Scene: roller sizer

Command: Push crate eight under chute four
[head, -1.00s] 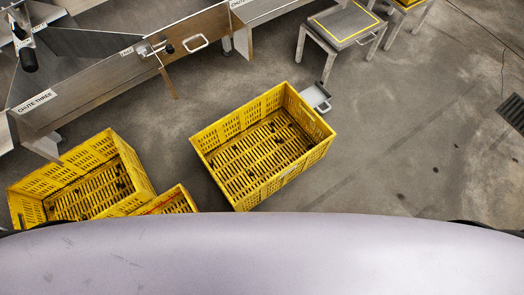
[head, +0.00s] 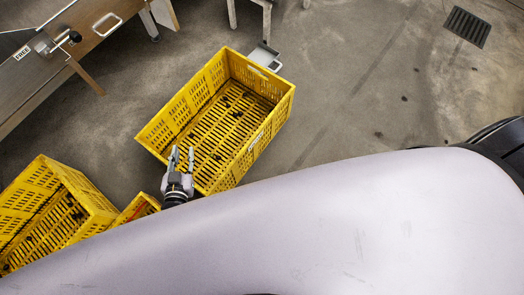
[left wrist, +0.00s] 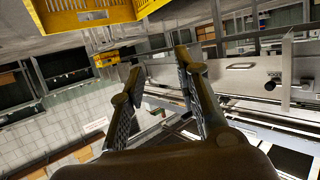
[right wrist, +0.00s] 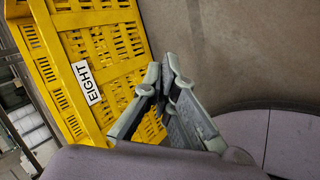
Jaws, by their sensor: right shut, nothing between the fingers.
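A large yellow slatted crate (head: 232,118) stands on the floor in the middle of the head view, with an unreadable white tag on its right side. In the right wrist view, a yellow crate (right wrist: 95,45) carries a label reading EIGHT. My left gripper (head: 181,155) is open at the crate's near left edge; contact cannot be told. It also shows open in the left wrist view (left wrist: 158,70). My right gripper (right wrist: 160,78) is shut and empty beside the labelled crate, and hidden in the head view.
Another yellow crate (head: 45,180) and a smaller yellow container (head: 140,206) stand at lower left. A grey pan-like piece (head: 264,56) lies at the crate's far end. Stand legs are at the top. Concrete floor is clear to the right, with a drain grate (head: 466,27).

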